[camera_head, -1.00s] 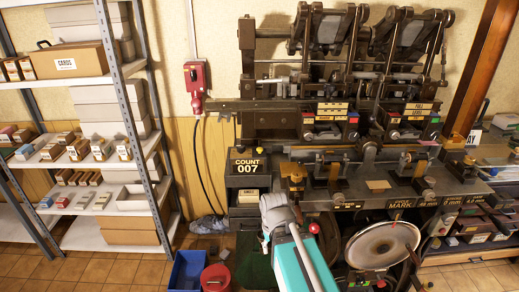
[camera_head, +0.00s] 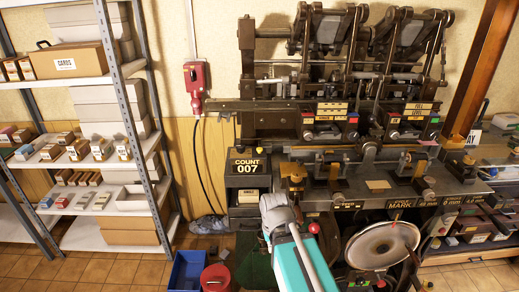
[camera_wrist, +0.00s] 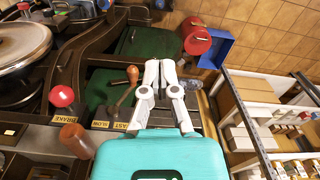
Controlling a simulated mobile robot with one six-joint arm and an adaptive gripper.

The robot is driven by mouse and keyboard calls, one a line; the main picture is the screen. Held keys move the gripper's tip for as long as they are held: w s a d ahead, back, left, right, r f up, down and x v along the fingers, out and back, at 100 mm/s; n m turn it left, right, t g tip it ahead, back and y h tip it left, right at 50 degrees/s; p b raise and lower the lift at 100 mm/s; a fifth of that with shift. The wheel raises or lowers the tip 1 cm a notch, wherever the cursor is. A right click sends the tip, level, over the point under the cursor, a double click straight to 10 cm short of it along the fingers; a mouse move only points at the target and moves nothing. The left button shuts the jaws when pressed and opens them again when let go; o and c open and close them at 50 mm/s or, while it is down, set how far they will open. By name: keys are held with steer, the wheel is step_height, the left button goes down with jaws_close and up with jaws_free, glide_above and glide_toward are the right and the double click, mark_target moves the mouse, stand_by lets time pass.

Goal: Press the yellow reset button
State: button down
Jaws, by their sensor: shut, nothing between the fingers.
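I cannot make out a button clearly marked as the yellow reset button. A counter box (camera_head: 247,166) reading "COUNT 007" stands at the left end of the press bench. The dark press (camera_head: 350,85) carries small coloured controls on its left panel (camera_head: 330,118) and right panel (camera_head: 412,116), too small to tell apart. My gripper (camera_head: 272,200) is in front of the bench, below and right of the counter box. In the wrist view my gripper (camera_wrist: 160,66) is shut and empty, over the lever area of the bench.
In the wrist view a red knob (camera_wrist: 62,96) stands by the "BRAKE" label, and an orange-handled lever (camera_wrist: 132,74) is left of the fingers. A blue bin (camera_head: 188,270) and a red bucket (camera_head: 216,277) stand on the floor. Shelving (camera_head: 128,100) is at left.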

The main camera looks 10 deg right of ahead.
steer(key=shift+w+r, duration=0.1)
stand_by(0.6)
step_height(320, 180, up, 28)
steer(key=m+t+y+p, duration=0.4)
steer(key=t+p, duration=0.4)
steer(key=p, duration=1.5)
glide_above(260, 149)
steer(key=shift+r, duration=0.1)
steer(key=shift+f+b, duration=0.2)
steer(key=shift+b, duration=0.1)
step_height(260, 149, down, 8)
steer(key=b, duration=0.8)
steer(key=shift+f, duration=0.25)
steer(key=shift+f+b, duration=0.2)
steer(key=shift+b, duration=0.25)
steer(key=shift+f, duration=0.2)
